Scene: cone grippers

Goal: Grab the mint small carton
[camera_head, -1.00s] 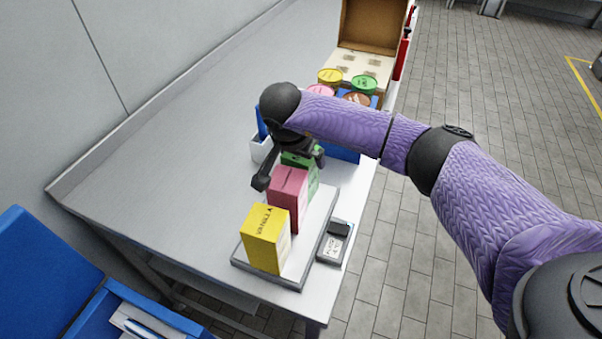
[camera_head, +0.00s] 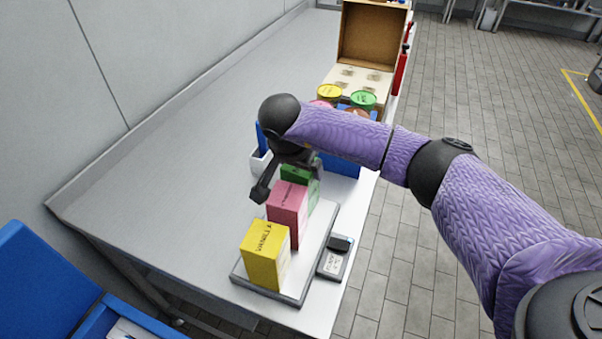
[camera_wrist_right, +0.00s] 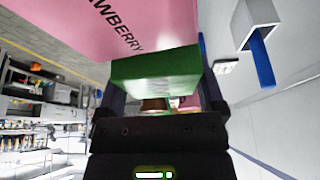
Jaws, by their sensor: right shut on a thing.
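The mint small carton is the green carton (camera_head: 314,194), at the far end of a row on a grey-edged white platform (camera_head: 306,266). My right gripper (camera_head: 289,180) reaches over it from above and is shut on it. In the right wrist view the green carton (camera_wrist_right: 155,77) sits between the two dark fingers (camera_wrist_right: 160,95). Whether its base still touches the platform is hidden. My left gripper is not in view.
A pink strawberry carton (camera_head: 288,214) stands close in front of the green one, then a yellow vanilla carton (camera_head: 265,256). Behind are a blue crate (camera_head: 345,167) with several tubs and an open cardboard box (camera_head: 372,35). The table's left side (camera_head: 190,160) is clear.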

